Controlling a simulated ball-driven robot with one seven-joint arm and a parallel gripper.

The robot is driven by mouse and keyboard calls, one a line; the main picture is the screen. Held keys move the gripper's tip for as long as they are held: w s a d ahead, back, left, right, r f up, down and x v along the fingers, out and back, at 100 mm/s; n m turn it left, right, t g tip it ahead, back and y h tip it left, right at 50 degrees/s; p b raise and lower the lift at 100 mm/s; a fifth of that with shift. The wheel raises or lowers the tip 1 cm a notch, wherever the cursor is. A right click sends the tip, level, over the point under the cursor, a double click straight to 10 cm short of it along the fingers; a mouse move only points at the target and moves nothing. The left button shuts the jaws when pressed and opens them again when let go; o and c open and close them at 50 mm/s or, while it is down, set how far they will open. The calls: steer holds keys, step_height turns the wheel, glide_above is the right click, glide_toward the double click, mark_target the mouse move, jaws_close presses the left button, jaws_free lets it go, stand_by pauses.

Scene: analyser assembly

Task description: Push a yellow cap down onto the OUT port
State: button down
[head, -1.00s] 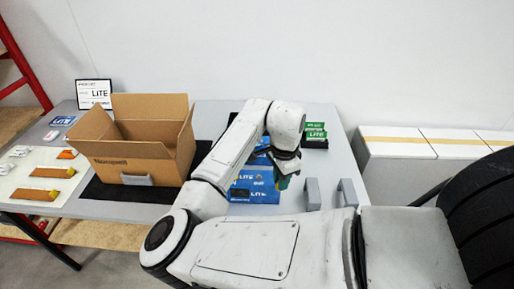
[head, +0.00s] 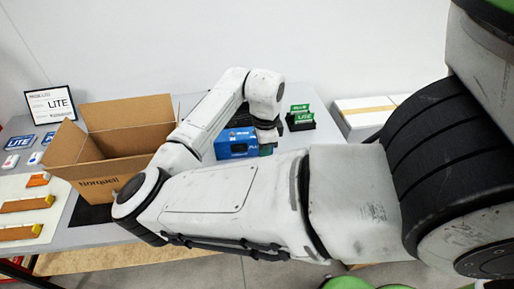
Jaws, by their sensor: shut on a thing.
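My gripper (head: 266,148) is at the end of my folded arm, over the table beside the right end of a blue box (head: 236,143). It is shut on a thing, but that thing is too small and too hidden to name. A small teal-green patch shows at the fingertips. I cannot make out an OUT port in this view. I see no loose yellow cap that I can be sure of.
An open cardboard box (head: 122,140) stands left of my arm on the grey table. Behind it are a framed LITE sign (head: 50,104) and blue-white cards (head: 20,142). Green LITE packs (head: 301,114) stand in a dark holder at the back right. White boxes (head: 365,115) lie beyond.

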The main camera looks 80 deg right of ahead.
steer(key=shift+w+f+b, duration=0.1)
steer(key=shift+f+b, duration=1.7)
steer(key=shift+f, duration=0.8)
steer(key=shift+f, duration=0.3)
steer(key=c, duration=0.9)
jaws_free()
steer(key=shift+c, duration=0.2)
steer(key=shift+r+p, duration=2.8)
steer(key=shift+r, duration=0.75)
